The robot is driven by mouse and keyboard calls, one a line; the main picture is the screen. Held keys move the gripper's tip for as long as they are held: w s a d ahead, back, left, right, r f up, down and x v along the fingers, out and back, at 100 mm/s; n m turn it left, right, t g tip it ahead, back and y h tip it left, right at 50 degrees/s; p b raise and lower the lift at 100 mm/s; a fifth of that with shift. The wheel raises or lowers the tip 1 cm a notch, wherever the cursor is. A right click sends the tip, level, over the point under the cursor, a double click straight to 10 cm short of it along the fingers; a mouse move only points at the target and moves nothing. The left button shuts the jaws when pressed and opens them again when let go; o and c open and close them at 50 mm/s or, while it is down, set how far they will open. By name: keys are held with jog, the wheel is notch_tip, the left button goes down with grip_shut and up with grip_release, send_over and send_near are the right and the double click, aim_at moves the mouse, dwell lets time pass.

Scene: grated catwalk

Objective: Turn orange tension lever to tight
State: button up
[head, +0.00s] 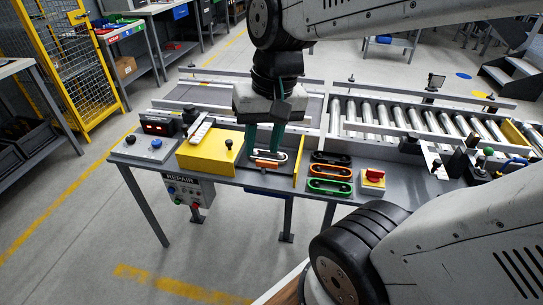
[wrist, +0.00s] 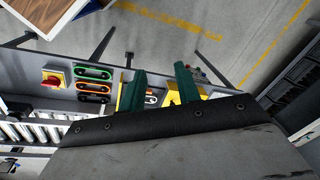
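A small orange part (head: 266,163), which looks like the tension lever, lies at a pale oval loop (head: 283,156) in the grey tray of the workbench. My gripper (head: 263,147) points down just above it, its green fingers covering part of the loop and lever. In the wrist view my gripper (wrist: 160,68) shows its two fingers spread apart with nothing held between them. Whether a finger touches the lever, and which way the lever is set, I cannot tell.
A yellow block (head: 208,153) stands left of the tray. Several coloured loops, including an orange one (head: 330,171), lie to its right, then a red knob on a yellow box (head: 373,178). A roller conveyor (head: 400,117) runs behind on the right.

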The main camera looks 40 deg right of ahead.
jog(key=w+d+f+m+y, duration=0.1)
jog(key=w+d+f+m, duration=0.15)
jog(key=w+m, duration=0.2)
jog(key=w+d+f+m+y, duration=0.1)
jog(key=w+f+m, duration=0.25)
jog(key=w, duration=0.25)
jog(key=m+t, duration=0.2)
jog(key=m, duration=1.4)
send_near(263, 162)
jog(key=shift+w+a+f, duration=0.1)
jog(key=shift+a+f, duration=0.25)
jog(key=shift+f, duration=0.05)
jog(key=x, duration=0.6)
jog(key=shift+w+d+f, duration=0.15)
jog(key=shift+d+f, duration=0.05)
jog(key=shift+f, duration=0.2)
jog(key=shift+w+a+f, duration=0.15)
jog(key=shift+w+f, duration=0.1)
jog(key=shift+f, duration=0.4)
grip_shut()
